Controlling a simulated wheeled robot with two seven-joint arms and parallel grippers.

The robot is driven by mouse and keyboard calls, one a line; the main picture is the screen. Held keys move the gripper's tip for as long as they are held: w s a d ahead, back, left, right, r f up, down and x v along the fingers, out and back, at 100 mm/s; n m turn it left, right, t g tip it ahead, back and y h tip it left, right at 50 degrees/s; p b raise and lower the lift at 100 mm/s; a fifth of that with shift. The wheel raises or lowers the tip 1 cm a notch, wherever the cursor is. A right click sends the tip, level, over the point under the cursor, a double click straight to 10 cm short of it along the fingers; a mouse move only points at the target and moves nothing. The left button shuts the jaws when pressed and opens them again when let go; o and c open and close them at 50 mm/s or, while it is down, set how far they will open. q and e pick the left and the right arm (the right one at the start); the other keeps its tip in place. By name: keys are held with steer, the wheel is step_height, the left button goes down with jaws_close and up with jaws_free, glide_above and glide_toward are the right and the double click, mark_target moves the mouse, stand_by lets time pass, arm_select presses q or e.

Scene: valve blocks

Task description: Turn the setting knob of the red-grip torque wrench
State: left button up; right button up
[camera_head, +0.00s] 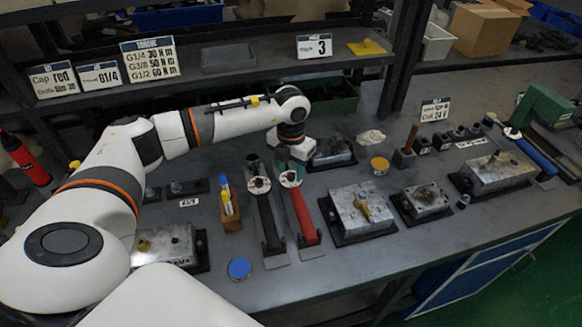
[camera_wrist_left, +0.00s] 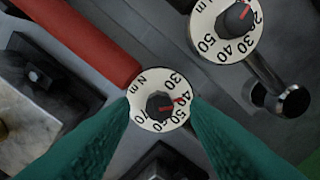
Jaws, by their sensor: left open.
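The red-grip torque wrench (camera_head: 302,216) lies on the bench, its round white dial (camera_head: 290,179) at the far end. The left wrist view shows part of its red grip (camera_wrist_left: 88,42) and the dial with the dark setting knob (camera_wrist_left: 159,104) at its middle. The knob's red pointer is turned toward the 40 side of the scale. My left gripper (camera_head: 291,163) is at the dial end. In the wrist view its teal fingers (camera_wrist_left: 161,98) are open, one on each side of the knob. I cannot tell whether they touch the dial. My right gripper is not in view.
A black-grip torque wrench (camera_head: 268,222) lies close on the left; its dial (camera_wrist_left: 222,30) is in the wrist view. A valve block (camera_head: 361,212) stands to the right. A wooden holder (camera_head: 231,212) and a blue cap (camera_head: 239,268) are left. A setting sign (camera_head: 150,59) stands on the shelf.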

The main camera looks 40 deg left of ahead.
arm_select(q)
steer(key=shift+f, duration=0.45)
jaws_close()
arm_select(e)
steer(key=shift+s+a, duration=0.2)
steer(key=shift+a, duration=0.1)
